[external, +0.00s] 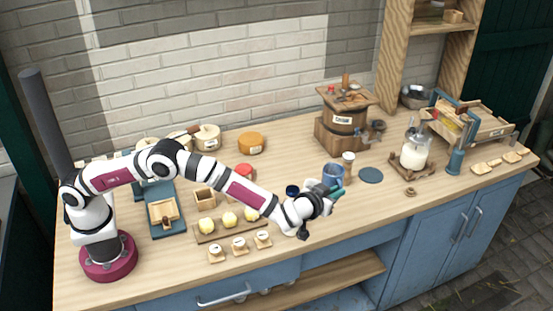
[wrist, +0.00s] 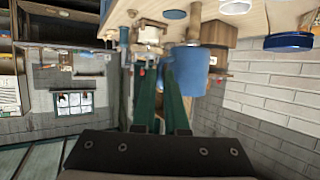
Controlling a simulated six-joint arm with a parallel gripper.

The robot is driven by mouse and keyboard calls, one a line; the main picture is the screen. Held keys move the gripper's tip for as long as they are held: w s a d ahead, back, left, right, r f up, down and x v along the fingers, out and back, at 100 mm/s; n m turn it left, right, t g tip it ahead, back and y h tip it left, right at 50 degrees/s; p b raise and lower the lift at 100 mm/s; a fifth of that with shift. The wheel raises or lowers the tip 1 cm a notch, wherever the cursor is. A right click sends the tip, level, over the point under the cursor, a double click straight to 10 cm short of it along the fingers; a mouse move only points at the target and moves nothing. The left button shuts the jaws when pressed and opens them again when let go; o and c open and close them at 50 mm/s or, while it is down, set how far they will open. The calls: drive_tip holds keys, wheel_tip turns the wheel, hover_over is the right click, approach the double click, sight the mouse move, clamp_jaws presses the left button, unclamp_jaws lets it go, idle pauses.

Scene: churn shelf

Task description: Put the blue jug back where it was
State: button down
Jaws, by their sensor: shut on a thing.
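The blue jug (external: 333,174) is at my gripper (external: 337,191), near the front middle of the worktop in the external view. My gripper is shut on it from the side. In the wrist view the jug (wrist: 191,72) stands just right of the green fingers (wrist: 161,75); the part between the fingertips is hidden. The jug looks roughly upright. I cannot tell whether its base touches the worktop. A flat round blue mat (external: 370,175) lies bare on the worktop, just right of the jug.
A white-lidded cup (external: 348,161) stands close behind the jug. A dark-blue-lidded jar (external: 292,190) is just left of it. The wooden churn (external: 343,125) stands behind, and a glass jar of milk (external: 414,155) on a wooden stand is right of the mat. Yellow rounds on a board (external: 229,221) lie left.

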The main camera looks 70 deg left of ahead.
sight(337, 179)
wheel_tip(337, 179, up, 4)
drive_tip(key=shift+r, duration=0.25)
drive_tip(key=w+a+n+y, duration=0.1)
drive_tip(key=w+a, duration=0.1)
drive_tip(key=a, duration=3)
drive_tip(key=shift+g, duration=0.4)
drive_tip(key=f, duration=2.1)
drive_tip(key=shift+w+a, duration=0.2)
drive_tip(key=shift+f, duration=0.15)
drive_tip(key=c, duration=0.9)
unclamp_jaws()
drive_tip(key=shift+c, duration=0.2)
